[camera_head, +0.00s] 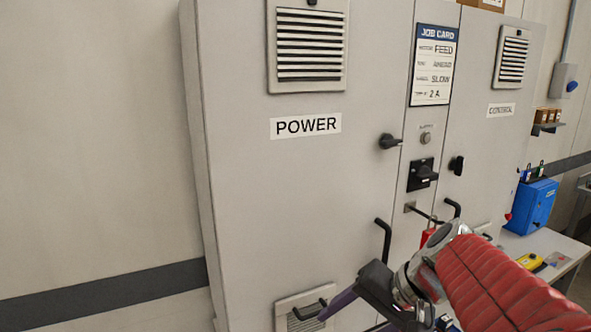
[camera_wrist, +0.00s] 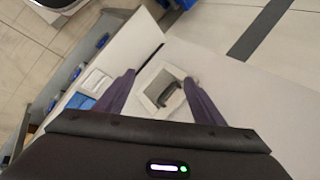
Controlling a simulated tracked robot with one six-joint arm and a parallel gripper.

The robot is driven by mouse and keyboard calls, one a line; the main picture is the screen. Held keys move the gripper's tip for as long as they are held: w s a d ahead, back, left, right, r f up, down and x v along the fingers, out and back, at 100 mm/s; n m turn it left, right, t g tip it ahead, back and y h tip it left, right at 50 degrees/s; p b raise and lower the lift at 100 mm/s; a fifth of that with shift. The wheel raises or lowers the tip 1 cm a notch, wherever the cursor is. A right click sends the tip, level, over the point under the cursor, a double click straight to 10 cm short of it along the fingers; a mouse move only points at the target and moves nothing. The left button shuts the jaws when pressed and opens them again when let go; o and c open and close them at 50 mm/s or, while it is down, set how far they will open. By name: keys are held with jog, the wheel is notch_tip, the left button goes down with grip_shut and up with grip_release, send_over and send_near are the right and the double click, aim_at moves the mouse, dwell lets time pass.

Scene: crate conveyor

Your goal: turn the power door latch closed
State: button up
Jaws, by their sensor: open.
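The power door latch (camera_head: 390,141) is a black knob on the right side of the grey POWER door (camera_head: 290,200). Its grip lies roughly sideways, pointing right toward the door's edge. A black bar handle (camera_head: 384,240) is lower on the same door. My gripper (camera_head: 338,309) is low in front of the door, well below the latch. In the wrist view my gripper (camera_wrist: 159,77) has its two purple fingers spread with nothing held. Between them, a dark curved handle shape (camera_wrist: 171,92) shows in a pale square frame. I cannot make out the latch in the wrist view.
The centre panel has a black rotary switch (camera_head: 422,174) and a job card (camera_head: 434,65). The CONTROL door has its own black latch (camera_head: 457,165), turned more upright. A blue box (camera_head: 531,205) stands on the bench at right. The wall left of the cabinet is clear.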

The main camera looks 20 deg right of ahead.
jog(key=w+d+r+m+t, duration=0.3)
jog(key=d+r+m, duration=0.1)
jog(key=r+m, duration=0.3)
jog(key=m+t+h, duration=0.2)
jog(key=m+t, duration=0.8)
jog(key=m, duration=0.9)
send_near(395, 143)
jog(key=s, duration=0.5)
jog(key=shift+w+d+r, duration=0.15)
jog(key=shift+d, duration=0.2)
jog(key=shift+w, duration=0.1)
jog(key=shift+w+a, duration=0.35)
jog(key=shift+w, duration=1.9)
jog(key=shift+w+a, duration=0.3)
jog(key=shift+w, duration=2)
jog(key=shift+w+a, duration=0.35)
jog(key=shift+w, duration=1.9)
